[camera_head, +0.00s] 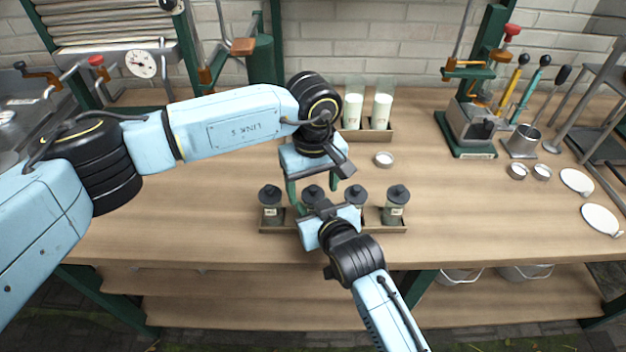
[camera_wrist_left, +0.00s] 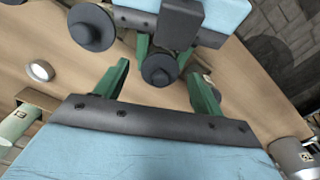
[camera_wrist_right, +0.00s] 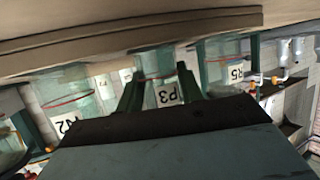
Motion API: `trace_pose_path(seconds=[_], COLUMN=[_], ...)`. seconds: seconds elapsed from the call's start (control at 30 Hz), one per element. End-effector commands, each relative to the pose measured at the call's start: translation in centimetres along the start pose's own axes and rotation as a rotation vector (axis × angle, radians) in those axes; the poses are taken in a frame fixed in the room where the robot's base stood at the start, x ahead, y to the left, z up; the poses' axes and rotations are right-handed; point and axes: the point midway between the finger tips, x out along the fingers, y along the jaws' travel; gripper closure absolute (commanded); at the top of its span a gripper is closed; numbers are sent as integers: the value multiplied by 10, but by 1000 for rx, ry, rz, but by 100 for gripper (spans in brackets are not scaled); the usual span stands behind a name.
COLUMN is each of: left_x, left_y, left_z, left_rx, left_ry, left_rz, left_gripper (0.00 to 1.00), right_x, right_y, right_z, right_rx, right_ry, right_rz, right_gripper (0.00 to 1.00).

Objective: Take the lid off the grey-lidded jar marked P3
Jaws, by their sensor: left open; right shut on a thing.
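The jar marked P3 (camera_wrist_right: 158,72) shows its label, upside down, between the fingers of my right gripper (camera_wrist_right: 160,92), which is shut on its body. In the head view it is the second jar from the left, and its dark grey lid (camera_head: 313,191) shows. My left gripper (camera_head: 313,187) reaches in from above, open, with one finger on each side of that lid. In the left wrist view the round knobbed lid (camera_wrist_left: 161,69) sits between the spread fingertips (camera_wrist_left: 158,71). I cannot tell whether they touch it. My right gripper hides much of the jar's front.
Similar lidded jars stand close by on the wooden tray (camera_head: 275,227): one at left (camera_head: 271,207), two at right (camera_head: 356,197) (camera_head: 396,206).

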Motion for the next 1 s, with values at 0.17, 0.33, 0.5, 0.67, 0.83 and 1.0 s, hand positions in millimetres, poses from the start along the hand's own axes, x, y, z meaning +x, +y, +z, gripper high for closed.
trace_pose_path(seconds=[0.17, 0.33, 0.5, 0.67, 0.83, 1.0], left_x=[0, 0, 0, 0, 0, -2], left_y=[0, 0, 0, 0, 0, 0], left_z=[0, 0, 0, 0, 0, 0], left_rx=[0, 0, 0, 0, 0, 0], left_ry=[0, -1, -1, -1, -1, -1], left_rz=[0, 0, 0, 0, 0, 0], left_gripper=[43, 65, 86, 86, 86, 86], right_x=[0, 0, 0, 0, 0, 0], right_y=[0, 0, 0, 0, 0, 0], right_z=[1, 1, 1, 1, 1, 1], right_rx=[0, 0, 0, 0, 0, 0], right_ry=[-1, -1, -1, -1, -2, -2], right_rz=[0, 0, 0, 0, 0, 0], right_gripper=[100, 100, 100, 100, 100, 100])
